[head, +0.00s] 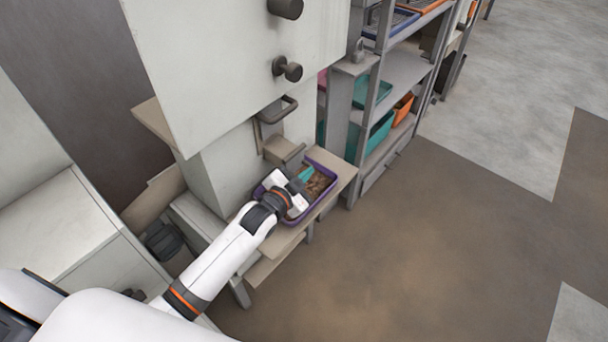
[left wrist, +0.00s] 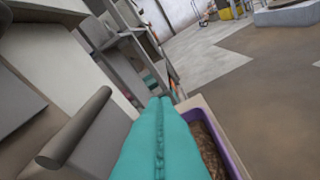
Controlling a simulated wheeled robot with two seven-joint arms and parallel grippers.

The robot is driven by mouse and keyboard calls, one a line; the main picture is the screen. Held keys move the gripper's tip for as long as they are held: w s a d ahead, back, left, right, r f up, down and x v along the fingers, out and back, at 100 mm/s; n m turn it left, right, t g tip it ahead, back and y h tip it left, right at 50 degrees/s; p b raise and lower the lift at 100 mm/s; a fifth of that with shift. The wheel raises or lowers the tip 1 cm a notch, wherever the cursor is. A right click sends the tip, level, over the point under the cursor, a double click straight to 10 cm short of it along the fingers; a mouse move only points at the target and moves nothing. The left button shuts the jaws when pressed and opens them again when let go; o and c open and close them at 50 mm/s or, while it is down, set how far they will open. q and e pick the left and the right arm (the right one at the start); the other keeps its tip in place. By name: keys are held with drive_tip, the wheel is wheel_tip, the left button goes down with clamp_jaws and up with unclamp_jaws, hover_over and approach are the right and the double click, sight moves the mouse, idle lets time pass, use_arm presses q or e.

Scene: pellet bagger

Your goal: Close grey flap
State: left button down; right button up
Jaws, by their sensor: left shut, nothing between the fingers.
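The grey flap (head: 277,148) is at the outlet on the front of the pale machine, low down, with a grey bar along its edge. In the left wrist view the bar (left wrist: 75,130) is close on the left, with a grey panel beyond it. I cannot tell the flap's exact angle. My left gripper (head: 305,174) is shut and empty, just to the right of the bar and over the purple tray (head: 331,199). Its teal fingers also show pressed together in the left wrist view (left wrist: 160,104). My right gripper is out of view.
The purple tray holds brown pellets and stands on a tan shelf (head: 346,170) below the outlet. A dark handle (head: 278,110) sticks out above the flap. A grey rack (head: 400,75) with coloured bins stands behind. The floor at right is clear.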

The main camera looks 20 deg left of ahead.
use_arm(q)
drive_tip(key=shift+w+a+f+m, duration=0.1)
drive_tip(key=shift+a+f+m, duration=0.3)
drive_tip(key=shift+f, duration=0.4)
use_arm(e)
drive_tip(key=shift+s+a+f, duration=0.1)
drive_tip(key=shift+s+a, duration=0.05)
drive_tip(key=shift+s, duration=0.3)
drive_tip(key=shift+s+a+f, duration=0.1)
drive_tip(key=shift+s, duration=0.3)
use_arm(q)
drive_tip(key=shift+a, duration=0.1)
